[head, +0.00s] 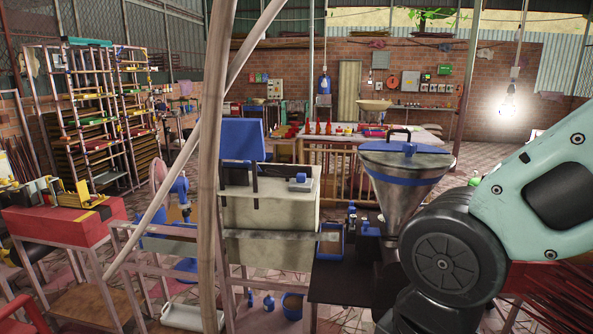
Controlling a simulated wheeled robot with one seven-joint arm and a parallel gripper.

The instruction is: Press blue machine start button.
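A machine with blue parts stands in the middle of the head view. It has a worn beige cabinet (268,212), a blue panel (242,140) behind it, and a metal hopper (400,195) with a blue lid (405,147) and blue band to its right. No start button can be made out for certain at this size. My teal and black arm fills the right side, partly in front of the hopper's lower right. My gripper is outside the view.
A slanted pole (210,190) crosses in front of the machine's left side. A red machine (62,222) stands at the left, before a tall rack (95,115). A blue bucket (292,305) is on the floor. A table with red cones (317,127) stands behind.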

